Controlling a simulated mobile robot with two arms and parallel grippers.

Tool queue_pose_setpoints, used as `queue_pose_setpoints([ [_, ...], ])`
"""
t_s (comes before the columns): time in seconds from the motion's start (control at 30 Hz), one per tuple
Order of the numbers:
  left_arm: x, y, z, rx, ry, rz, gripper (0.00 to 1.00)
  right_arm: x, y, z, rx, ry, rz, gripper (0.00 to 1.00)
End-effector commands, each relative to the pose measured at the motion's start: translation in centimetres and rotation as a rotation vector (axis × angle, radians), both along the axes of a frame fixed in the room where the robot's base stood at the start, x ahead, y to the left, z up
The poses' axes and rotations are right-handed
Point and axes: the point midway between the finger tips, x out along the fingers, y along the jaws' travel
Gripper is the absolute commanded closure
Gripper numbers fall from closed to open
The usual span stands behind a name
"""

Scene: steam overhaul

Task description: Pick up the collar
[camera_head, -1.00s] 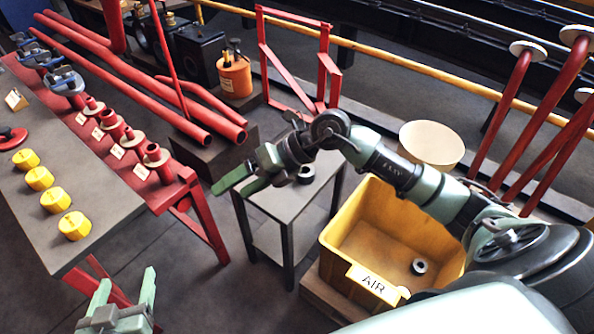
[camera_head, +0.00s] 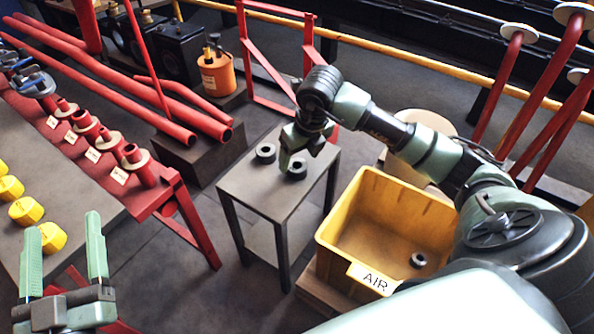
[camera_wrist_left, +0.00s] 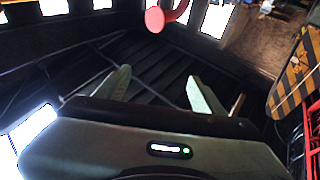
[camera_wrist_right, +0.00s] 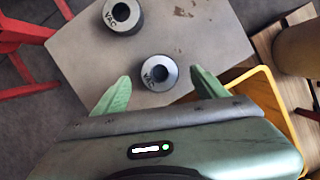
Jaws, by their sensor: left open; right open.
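In the right wrist view both show "VAC" lettering, the farther collar (camera_wrist_right: 122,15) at the top and the nearer collar (camera_wrist_right: 159,73) between the fingertips of my open right gripper (camera_wrist_right: 160,82). Another dark collar (camera_head: 418,259) lies inside the yellow bin. My left gripper (camera_head: 65,235) is open and empty, away from the collars.
The yellow bin (camera_head: 345,225) marked "AIR" stands right of the small table. A red bench (camera_head: 165,190) with several red flanged fittings is at left, beside a grey worktop with yellow caps. Red pipes (camera_head: 110,80) lie behind. The small table's near end is clear.

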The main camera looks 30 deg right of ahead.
Motion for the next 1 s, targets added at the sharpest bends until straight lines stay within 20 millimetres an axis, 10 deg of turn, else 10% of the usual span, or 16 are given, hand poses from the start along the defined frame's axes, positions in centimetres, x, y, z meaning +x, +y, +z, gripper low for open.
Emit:
queue_pose_setpoints([
  [0.57, -1.7, -0.1, 4.1, -0.064, -0.229, -0.014, 0.31, 0.7, 0.1, -2.6, 0.001, -0.001, 0.001, 0.27],
  [0.83, -1.7, -0.2, 4.1, -0.063, -0.227, -0.014, 0.31, 0.7, 0.1, -2.6, 0.001, 0.000, 0.000, 1.00],
  [1.0, -1.6, -0.2, 4.1, -0.063, -0.226, -0.014, 0.31, 0.7, 0.0, -2.5, 0.001, -0.004, 0.000, 1.00],
])
